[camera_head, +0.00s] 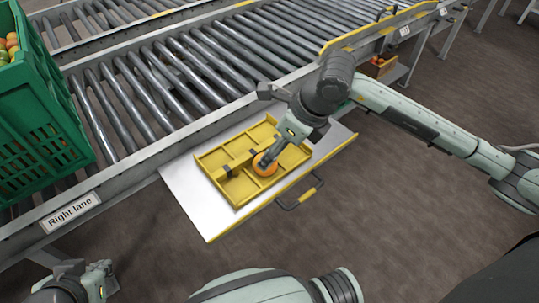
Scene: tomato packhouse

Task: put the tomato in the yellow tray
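The yellow tray (236,203) lies on a pale shelf beside the roller conveyor and has several compartments. The orange-red tomato (259,170) is at the tray's right-hand part, in or just above a compartment; I cannot tell if it touches the floor of the tray. My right gripper (264,161) comes down over the tray from the upper right and is shut on the tomato; one dark finger crosses its front and the other is hidden. My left gripper (100,274) is at the bottom left, away from the tray, and its fingers do not show clearly.
A green crate (40,118) of tomatoes stands on the conveyor (150,88) at the left. A "Right lane" sign (71,212) is on the conveyor's side. The shelf (196,206) has a dark handle (302,193) at its front edge.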

